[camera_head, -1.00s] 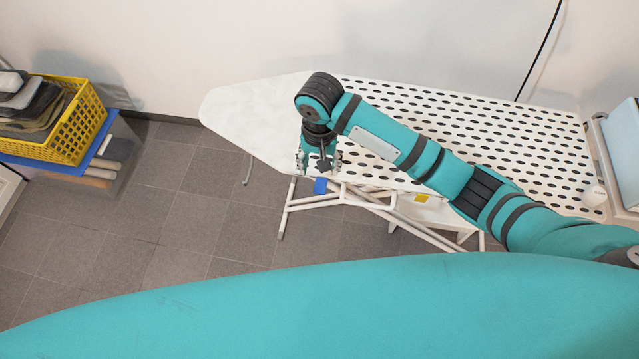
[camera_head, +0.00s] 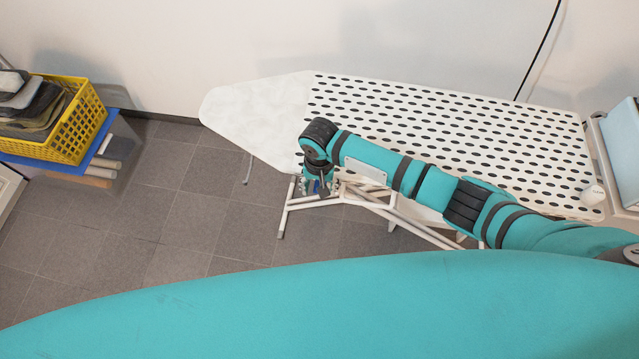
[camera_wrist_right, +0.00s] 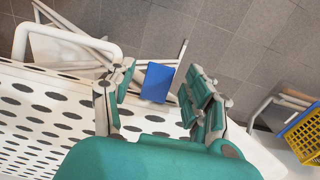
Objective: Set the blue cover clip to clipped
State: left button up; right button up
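The blue cover clip (camera_wrist_right: 157,82) shows as a flat blue piece at the edge of the ironing board (camera_head: 250,118) in the right wrist view. In the head view only a little blue shows among my right gripper's fingers. My right gripper (camera_head: 318,188) points down at the board's front edge. In the wrist view its fingers (camera_wrist_right: 160,88) are spread on either side of the clip, with a gap on both sides. My left gripper is not in view.
White folding legs (camera_head: 310,202) stand under the board. A yellow basket (camera_head: 80,125) of folded cloth stands on a blue-topped stand at left. Grey floor is free at left.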

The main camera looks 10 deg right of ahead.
grip_shut()
jog(key=t+p, duration=0.1)
jog(key=p, duration=0.1)
jog(key=shift+s+p, duration=0.2)
jog(key=shift+p, duration=0.15)
jog(key=shift+s+a+f+t+h+p, duration=0.1)
jog(key=shift+f+t+h+p, duration=0.3)
jog(key=shift+t+p, duration=0.35)
jog(key=shift+f+t, duration=0.15)
jog(key=shift+t, duration=0.2)
jog(key=shift+f+t+h, duration=0.3)
jog(key=shift+f+t, duration=0.1)
jog(key=shift+t, duration=0.3)
jog(key=shift+f+t+h+b, duration=0.3)
jog(key=shift+t+b, duration=0.35)
jog(key=shift+t, duration=0.45)
